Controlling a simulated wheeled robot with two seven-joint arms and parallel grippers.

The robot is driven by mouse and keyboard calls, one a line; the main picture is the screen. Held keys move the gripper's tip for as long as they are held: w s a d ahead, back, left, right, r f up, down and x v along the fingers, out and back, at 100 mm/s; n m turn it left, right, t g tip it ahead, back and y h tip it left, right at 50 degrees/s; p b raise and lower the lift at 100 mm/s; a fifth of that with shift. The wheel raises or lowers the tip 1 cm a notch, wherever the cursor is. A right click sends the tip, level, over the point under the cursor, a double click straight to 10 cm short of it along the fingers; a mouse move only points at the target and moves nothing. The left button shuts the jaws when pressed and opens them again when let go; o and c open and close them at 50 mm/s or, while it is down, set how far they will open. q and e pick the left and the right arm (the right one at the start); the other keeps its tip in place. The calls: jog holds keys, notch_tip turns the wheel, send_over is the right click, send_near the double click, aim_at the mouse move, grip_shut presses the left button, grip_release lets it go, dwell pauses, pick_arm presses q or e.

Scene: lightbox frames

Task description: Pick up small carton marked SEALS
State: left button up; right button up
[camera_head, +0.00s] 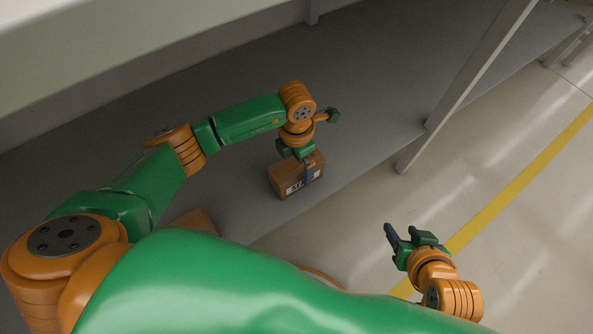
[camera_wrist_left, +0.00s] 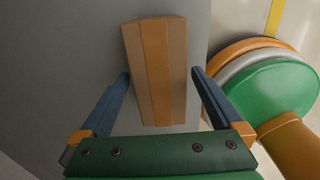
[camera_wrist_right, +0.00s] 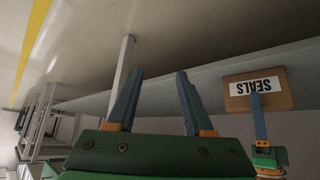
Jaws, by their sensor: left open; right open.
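The small brown carton (camera_head: 284,183) stands on the grey shelf near its front edge in the head view. Its white label reads SEALS in the right wrist view (camera_wrist_right: 285,100). My left gripper (camera_head: 306,172) is open right at the carton, pointing down. In the left wrist view the carton's taped top (camera_wrist_left: 157,60) lies between the two blue fingers (camera_wrist_left: 160,75), with gaps on both sides. One finger hangs in front of the label side. My right gripper (camera_head: 391,236) is open and empty, out over the floor beyond the shelf's edge; its fingers also show in the right wrist view (camera_wrist_right: 154,82).
Another brown box (camera_head: 196,219) is partly hidden behind my arm on the shelf (camera_head: 380,80). A grey upright post (camera_head: 465,80) stands at the shelf's front edge on the right. The shelf right of the carton is clear. A yellow line (camera_head: 520,180) crosses the floor.

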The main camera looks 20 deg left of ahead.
pick_arm(q)
grip_shut()
jog(key=shift+r, duration=0.1)
